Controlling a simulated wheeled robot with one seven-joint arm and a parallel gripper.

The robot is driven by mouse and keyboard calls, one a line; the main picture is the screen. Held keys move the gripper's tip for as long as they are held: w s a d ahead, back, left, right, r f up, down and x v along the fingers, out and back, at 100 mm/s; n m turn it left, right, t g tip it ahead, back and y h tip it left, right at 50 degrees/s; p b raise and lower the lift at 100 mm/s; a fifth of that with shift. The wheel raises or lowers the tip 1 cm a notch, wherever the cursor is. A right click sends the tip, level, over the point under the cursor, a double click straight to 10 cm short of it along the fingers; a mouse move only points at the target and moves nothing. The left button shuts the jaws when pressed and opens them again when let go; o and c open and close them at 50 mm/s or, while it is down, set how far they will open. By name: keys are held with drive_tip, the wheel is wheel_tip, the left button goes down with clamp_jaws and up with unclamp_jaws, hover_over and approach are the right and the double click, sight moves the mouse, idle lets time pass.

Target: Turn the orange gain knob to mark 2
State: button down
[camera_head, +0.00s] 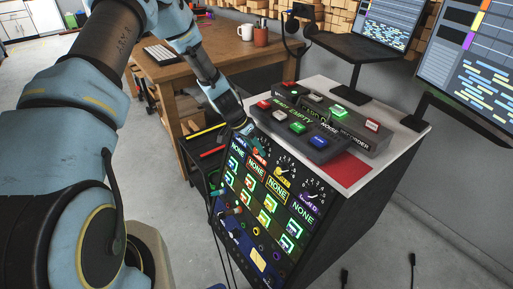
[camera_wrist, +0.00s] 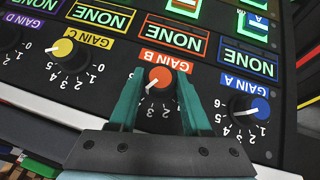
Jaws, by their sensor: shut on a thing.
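The orange gain knob (camera_wrist: 160,78), labelled GAIN B, sits on the black panel (camera_wrist: 110,65). In the wrist view my gripper (camera_wrist: 160,74) has its two teal fingers on either side of the knob, shut on it. A pale pointer line shows on the knob's lower left. Digits of the scale show between the fingers, but some are hidden, so I cannot tell the exact mark. In the head view my gripper (camera_head: 256,146) is at the top of the sloping panel and mostly covers the orange knob.
The yellow GAIN C knob (camera_wrist: 63,48) and blue GAIN A knob (camera_wrist: 259,107) flank the gripper closely. A purple gain knob (camera_head: 312,196) is at the panel's right. A button box (camera_head: 330,128) stands on the cabinet top. Cables hang at the panel's left.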

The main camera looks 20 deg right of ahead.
drive_tip(key=n+g+b, duration=0.1)
drive_tip(key=n+g+h+b, duration=0.1)
drive_tip(key=g+b, duration=0.1)
drive_tip(key=n+g+h+b, duration=0.1)
drive_tip(key=shift+w+a+f+n, duration=0.15)
drive_tip(key=shift+w+f+n, duration=0.15)
drive_tip(key=shift+w+f, duration=0.1)
drive_tip(key=n+g+h+b, duration=0.2)
drive_tip(key=b, duration=0.1)
drive_tip(key=shift+g, duration=0.3)
drive_tip(key=shift+n+g+h+b, duration=0.4)
drive_tip(key=shift+n+h+b, duration=0.1)
drive_tip(key=shift+n, duration=0.3)
drive_tip(key=shift+c, duration=1.8)
unclamp_jaws()
